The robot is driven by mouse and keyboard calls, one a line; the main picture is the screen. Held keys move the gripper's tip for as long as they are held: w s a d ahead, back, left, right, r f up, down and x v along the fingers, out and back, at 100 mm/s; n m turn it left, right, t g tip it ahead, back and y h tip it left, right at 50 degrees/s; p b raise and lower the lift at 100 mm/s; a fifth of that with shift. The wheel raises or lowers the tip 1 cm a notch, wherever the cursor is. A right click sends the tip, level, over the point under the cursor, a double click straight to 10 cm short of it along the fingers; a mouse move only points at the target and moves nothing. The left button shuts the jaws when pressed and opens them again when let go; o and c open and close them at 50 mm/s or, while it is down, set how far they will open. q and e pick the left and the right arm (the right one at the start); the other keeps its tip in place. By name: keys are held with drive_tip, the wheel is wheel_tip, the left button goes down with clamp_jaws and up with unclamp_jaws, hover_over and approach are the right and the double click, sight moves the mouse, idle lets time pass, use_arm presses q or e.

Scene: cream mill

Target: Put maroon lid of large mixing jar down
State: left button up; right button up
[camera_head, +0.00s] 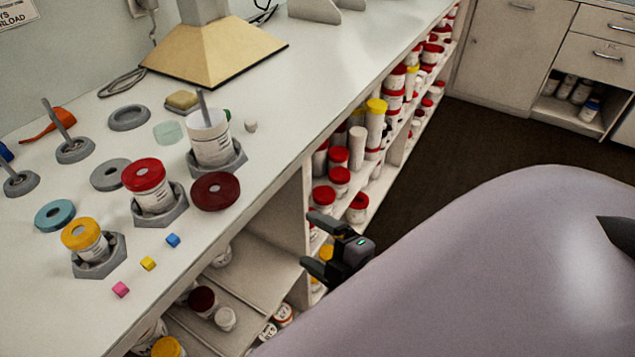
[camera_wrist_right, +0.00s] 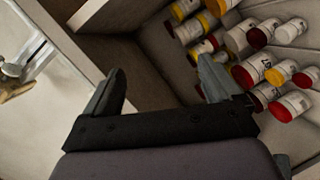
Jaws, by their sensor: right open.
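The maroon lid (camera_head: 215,191) lies flat on the counter, near its front edge. The large white mixing jar (camera_head: 210,138) stands open just behind it in a grey hexagonal holder (camera_head: 230,164), with a grey rod sticking up out of it. My right gripper (camera_head: 314,240) is open and empty, off the counter's front edge, to the right of and apart from the lid. In the right wrist view its two fingers (camera_wrist_right: 160,85) are spread with nothing between them. My left gripper is not in view.
A red-lidded jar (camera_head: 147,177) and a yellow-lidded jar (camera_head: 83,236) stand in holders on the counter (camera_head: 300,75). Small coloured cubes (camera_head: 148,263) lie near the front edge. Shelves of jars (camera_head: 358,145) are below the counter, close to my right gripper.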

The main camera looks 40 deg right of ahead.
drive_tip(key=s+a+f+m+g, duration=0.2)
drive_tip(key=s+f+m, duration=0.1)
drive_tip(key=f+m, duration=0.3)
drive_tip(key=s+a+f+m+g, duration=0.3)
drive_tip(key=s+f+m, duration=0.1)
drive_tip(key=f+m, duration=0.2)
drive_tip(key=shift+a+f+m, duration=0.2)
drive_tip(key=shift+a+m, duration=0.05)
drive_tip(key=shift+m, duration=0.05)
drive_tip(key=shift+r, duration=0.1)
wheel_tip(320, 180, up, 5)
drive_tip(key=p, duration=0.5)
drive_tip(key=shift+d+r+p, duration=0.15)
drive_tip(key=shift+p, duration=0.2)
